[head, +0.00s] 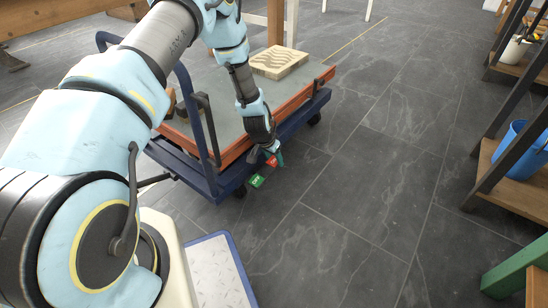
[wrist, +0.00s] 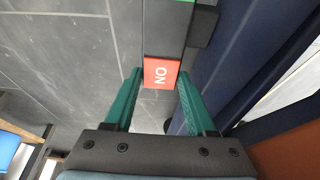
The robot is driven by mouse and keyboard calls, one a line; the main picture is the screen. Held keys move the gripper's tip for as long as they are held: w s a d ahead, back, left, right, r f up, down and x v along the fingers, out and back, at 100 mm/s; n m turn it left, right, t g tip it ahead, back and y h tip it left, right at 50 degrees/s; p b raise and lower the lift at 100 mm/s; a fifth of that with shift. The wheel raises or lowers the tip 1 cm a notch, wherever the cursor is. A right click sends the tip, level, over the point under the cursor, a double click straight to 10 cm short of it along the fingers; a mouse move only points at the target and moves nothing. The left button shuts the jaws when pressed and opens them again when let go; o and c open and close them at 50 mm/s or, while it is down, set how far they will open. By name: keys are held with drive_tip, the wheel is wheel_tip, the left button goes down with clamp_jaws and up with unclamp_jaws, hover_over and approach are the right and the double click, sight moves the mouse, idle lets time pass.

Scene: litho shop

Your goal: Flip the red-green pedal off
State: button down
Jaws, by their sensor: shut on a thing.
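The red-green pedal sits low at the near right corner of the blue cart. In the head view its red end (head: 271,161) is at my gripper (head: 276,158), and its green end (head: 257,181) sticks out free toward me. In the wrist view the red end (wrist: 160,76) shows white letters reading ON upside down. My gripper's teal fingers (wrist: 159,90) stand on either side of the red end, shut on it. Only a sliver of the green end (wrist: 182,1) shows at the top edge of the wrist view.
The blue cart (head: 222,183) carries an orange-edged grey top with a patterned block (head: 278,62). A wooden shelf unit with a blue bucket (head: 523,150) stands at the right. Grey tiled floor (head: 370,200) between is clear.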

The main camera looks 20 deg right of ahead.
sight(264, 173)
drive_tip(key=shift+s+a+r+t+h, duration=0.1)
drive_tip(key=shift+a+r+t+h, duration=0.2)
drive_tip(key=shift+h, duration=0.4)
drive_tip(key=shift+d, duration=0.1)
drive_tip(key=c, duration=0.5)
unclamp_jaws()
drive_tip(key=p+v, duration=0.4)
drive_tip(key=v, duration=0.6)
drive_tip(key=shift+s+a+r, duration=0.15)
drive_tip(key=shift+a+r, duration=0.15)
drive_tip(key=shift+r, duration=0.1)
